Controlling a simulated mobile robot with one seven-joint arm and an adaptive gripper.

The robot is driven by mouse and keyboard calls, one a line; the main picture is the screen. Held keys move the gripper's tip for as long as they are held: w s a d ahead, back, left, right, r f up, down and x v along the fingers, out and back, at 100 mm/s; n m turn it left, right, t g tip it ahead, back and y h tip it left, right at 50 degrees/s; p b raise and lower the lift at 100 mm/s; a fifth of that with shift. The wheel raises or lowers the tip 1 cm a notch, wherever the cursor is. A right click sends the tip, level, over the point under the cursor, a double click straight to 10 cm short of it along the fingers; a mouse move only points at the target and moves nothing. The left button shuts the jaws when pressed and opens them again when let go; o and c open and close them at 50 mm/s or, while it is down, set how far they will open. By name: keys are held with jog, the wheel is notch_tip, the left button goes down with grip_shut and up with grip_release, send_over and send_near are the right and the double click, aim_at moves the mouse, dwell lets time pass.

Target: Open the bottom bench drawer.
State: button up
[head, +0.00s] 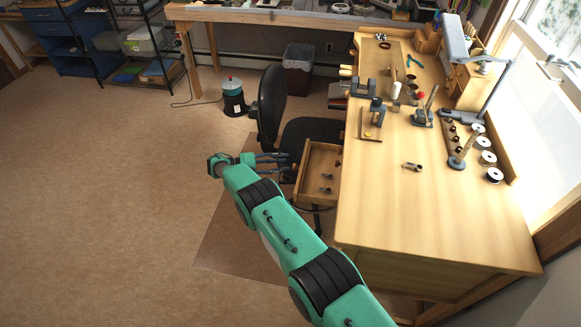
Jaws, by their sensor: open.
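The wooden bench (440,215) stands at the right in the head view. A shallow drawer (305,191) sticks out from its left side, open, with a few small dark items inside. I cannot tell whether this is the bottom drawer; the bench front below it is hidden by the bench top and my arm. My gripper (287,163) is at the end of my green arm, just left of the open drawer, with its fingers pointing right toward the drawer's front. The fingers are apart and hold nothing visible. I cannot tell whether they touch the drawer.
A black office chair (270,103) stands right behind my gripper and the drawer. Tools and spools crowd the far and right parts of the bench top. The floor (110,190) at left is clear.

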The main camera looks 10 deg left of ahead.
jog(key=s+a+n+y, duration=0.1)
jog(key=a+n, duration=0.3)
jog(key=n, duration=0.9)
jog(key=s+a+n+y, duration=0.1)
jog(key=a+n, duration=0.3)
jog(key=n, duration=0.9)
jog(key=shift+s+a+f+n+g, duration=0.15)
jog(key=shift+s+f+n+g, duration=0.15)
jog(key=shift+f, duration=0.15)
jog(key=shift+w, duration=0.1)
jog(key=x, duration=1.3)
jog(key=shift+d+f, duration=0.3)
jog(key=shift+w, duration=0.1)
jog(key=shift+c, duration=0.2)
jog(key=shift+r, duration=0.1)
grip_shut()
